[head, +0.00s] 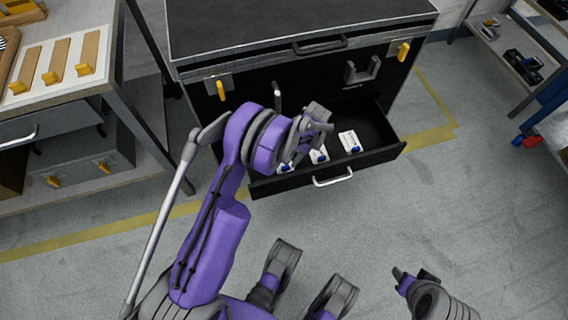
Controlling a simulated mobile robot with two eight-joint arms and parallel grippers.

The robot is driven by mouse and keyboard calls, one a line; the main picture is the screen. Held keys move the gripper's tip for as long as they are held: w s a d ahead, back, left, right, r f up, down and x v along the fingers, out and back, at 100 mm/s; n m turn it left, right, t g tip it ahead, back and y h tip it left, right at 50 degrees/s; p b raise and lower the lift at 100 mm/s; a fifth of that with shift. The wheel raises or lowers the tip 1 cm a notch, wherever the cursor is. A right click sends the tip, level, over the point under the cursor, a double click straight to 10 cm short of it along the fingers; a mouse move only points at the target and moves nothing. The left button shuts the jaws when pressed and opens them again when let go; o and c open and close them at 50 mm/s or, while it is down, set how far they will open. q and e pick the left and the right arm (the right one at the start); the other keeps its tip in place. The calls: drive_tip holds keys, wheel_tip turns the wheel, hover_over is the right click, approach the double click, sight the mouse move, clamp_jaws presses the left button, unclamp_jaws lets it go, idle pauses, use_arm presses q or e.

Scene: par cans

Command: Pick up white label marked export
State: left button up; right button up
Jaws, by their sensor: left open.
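Three white labels with blue marks lie in the open black drawer (378,155): a right one (349,141), a middle one (318,156) and a left one (285,167). Their print is too small to read, so I cannot tell which is marked export. My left gripper (312,130) is open over the drawer, above the left and middle labels, and partly covers them. No label shows between its fingers. My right gripper (405,278) is low at the right, away from the drawer, and its fingers are hard to make out.
The drawer belongs to a dark cabinet (270,28) with yellow latches. Its silver handle (333,178) faces me. A workbench (60,50) with wooden pieces stands at the left. A shelf unit (520,60) stands at the right. The grey floor between is clear.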

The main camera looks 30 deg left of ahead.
sight(286, 167)
use_arm(q)
drive_tip(key=shift+b+x, duration=1.1)
drive_tip(key=shift+x, duration=2.45)
drive_tip(key=shift+a+r, duration=0.1)
drive_tip(key=shift+a, duration=0.1)
clamp_jaws()
